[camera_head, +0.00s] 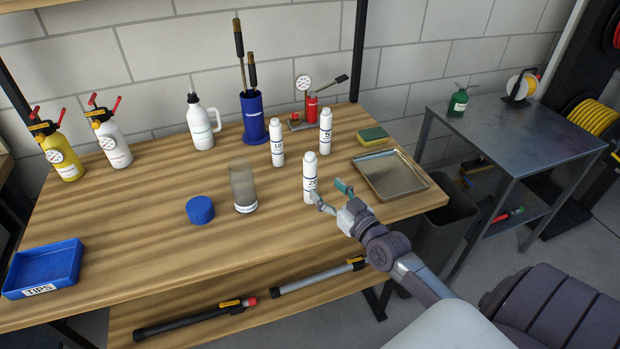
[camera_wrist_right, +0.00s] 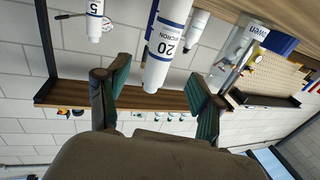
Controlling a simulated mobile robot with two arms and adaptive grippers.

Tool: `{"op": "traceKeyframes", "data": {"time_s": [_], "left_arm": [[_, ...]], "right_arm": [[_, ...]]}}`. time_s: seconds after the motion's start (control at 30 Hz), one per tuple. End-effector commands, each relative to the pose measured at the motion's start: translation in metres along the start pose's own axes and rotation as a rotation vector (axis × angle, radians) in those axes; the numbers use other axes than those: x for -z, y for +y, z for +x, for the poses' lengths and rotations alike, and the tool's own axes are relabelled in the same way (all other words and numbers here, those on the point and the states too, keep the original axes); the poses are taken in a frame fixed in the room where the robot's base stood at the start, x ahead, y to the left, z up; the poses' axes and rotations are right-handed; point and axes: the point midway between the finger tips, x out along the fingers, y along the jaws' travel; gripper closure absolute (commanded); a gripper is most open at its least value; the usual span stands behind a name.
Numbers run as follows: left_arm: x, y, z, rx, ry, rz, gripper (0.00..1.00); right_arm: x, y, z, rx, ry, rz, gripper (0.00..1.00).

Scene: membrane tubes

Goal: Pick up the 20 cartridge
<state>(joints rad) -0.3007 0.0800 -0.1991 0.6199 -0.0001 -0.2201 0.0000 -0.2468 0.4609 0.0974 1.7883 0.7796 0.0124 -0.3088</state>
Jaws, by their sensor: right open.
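The 20 cartridge (camera_head: 309,172) is a white bottle-shaped tube with dark blue bands. It stands upright on the wooden table (camera_head: 130,240). My right gripper (camera_head: 331,194) is open, just to the right and front of it, with one fingertip overlapping its lower part in the head view. In the right wrist view, which looks upside down, the cartridge with its "20" label (camera_wrist_right: 168,45) shows between the two spread green-padded fingers (camera_wrist_right: 160,82). I cannot tell whether a finger touches it. My left gripper is out of view.
The 10 cartridge (camera_head: 277,143) and 5 cartridge (camera_head: 326,131) stand behind. A clear cylinder (camera_head: 243,187) and blue cap (camera_head: 200,210) are to the left. A metal tray (camera_head: 424,185) and sponge (camera_head: 372,137) lie to the right. The table's front left-centre is clear.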

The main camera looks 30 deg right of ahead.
Motion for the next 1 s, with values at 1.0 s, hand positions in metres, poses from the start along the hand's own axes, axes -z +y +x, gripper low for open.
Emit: {"op": "traceKeyframes", "data": {"time_s": [1.0], "left_arm": [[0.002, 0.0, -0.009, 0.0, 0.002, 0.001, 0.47]], "right_arm": [[0.0, -0.001, 0.081, 0.001, -0.003, -0.001, 0.45]]}}
